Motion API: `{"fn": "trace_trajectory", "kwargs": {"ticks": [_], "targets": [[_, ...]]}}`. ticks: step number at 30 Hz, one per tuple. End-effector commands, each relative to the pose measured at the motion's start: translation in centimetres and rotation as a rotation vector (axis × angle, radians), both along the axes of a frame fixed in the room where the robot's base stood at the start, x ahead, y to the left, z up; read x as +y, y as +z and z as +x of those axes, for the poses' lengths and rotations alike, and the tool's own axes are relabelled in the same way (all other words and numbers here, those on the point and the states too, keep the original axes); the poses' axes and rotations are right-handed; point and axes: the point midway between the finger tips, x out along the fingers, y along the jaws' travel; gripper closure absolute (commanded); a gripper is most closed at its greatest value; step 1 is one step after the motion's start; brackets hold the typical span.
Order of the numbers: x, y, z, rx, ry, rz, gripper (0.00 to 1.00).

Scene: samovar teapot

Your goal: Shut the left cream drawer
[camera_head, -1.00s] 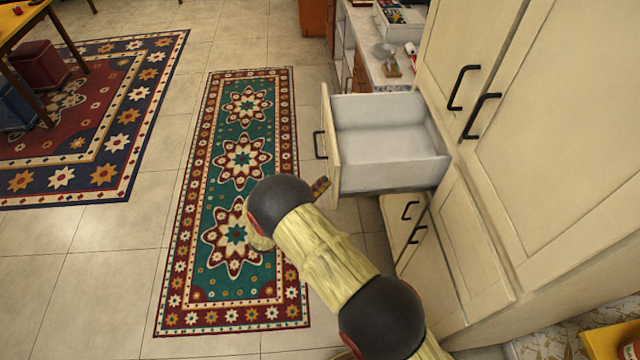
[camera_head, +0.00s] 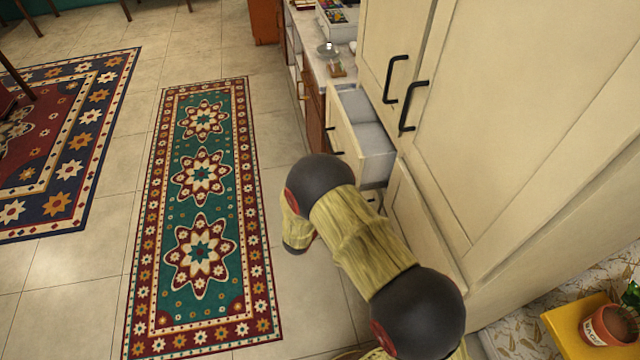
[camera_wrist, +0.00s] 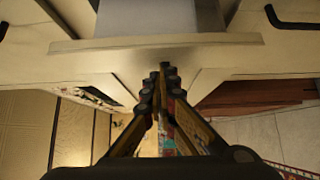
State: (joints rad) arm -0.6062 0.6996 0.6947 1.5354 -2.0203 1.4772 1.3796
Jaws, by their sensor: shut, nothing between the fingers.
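The left cream drawer (camera_head: 344,132) stands partly open from the cream cabinet, its pale grey inside (camera_head: 366,108) showing from above. Its near part and lower front are partly hidden by my arm. In the wrist view, the drawer's cream front edge (camera_wrist: 110,48) runs across the upper part, with the grey inside behind it. My gripper (camera_wrist: 164,70) is shut and empty, its fingertips close to the outer side of this front. I cannot tell whether they touch it. In the head view the fingers are hidden behind my arm.
Tall cream cabinet doors (camera_head: 490,110) with black handles (camera_head: 396,78) rise right of the drawer. A counter (camera_head: 318,58) with small objects lies beyond it. A potted plant (camera_head: 608,328) on a yellow surface stands at lower right. The floor around the green runner rug (camera_head: 202,180) is clear.

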Motion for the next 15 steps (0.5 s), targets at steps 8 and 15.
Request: {"fn": "trace_trajectory", "kwargs": {"ticks": [8, 15], "targets": [[-6.8, -0.1, 1.9, -0.001, -0.004, 0.000, 1.00], [-9.6, 0.0, 2.7, 0.000, -0.002, 0.001, 1.00]]}}
